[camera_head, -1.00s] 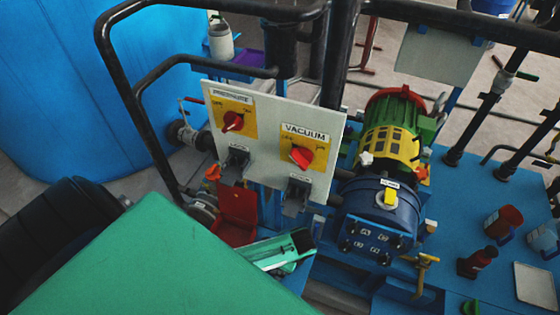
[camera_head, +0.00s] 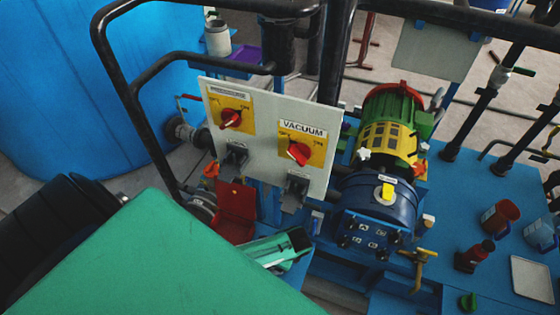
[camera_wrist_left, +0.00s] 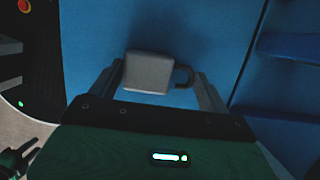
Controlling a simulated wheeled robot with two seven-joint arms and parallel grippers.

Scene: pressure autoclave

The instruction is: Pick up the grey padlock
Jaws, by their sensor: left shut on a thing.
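The grey padlock (camera_wrist_left: 148,74) shows in the left wrist view, between the two fingers of my left gripper (camera_wrist_left: 158,74). Its blocky body lies toward the left finger and its dark shackle (camera_wrist_left: 184,76) points right, toward the other finger. My left gripper is shut on it. A blue surface (camera_wrist_left: 205,35) lies behind the padlock; I cannot tell whether the padlock touches it. I cannot make out the padlock in the head view. My right gripper is in neither view.
A panel (camera_head: 265,140) with red PRESSURE and VACUUM switches stands mid-view. Black pipe rails (camera_head: 140,110) frame it. A blue motor unit (camera_head: 375,215) stands right of it.

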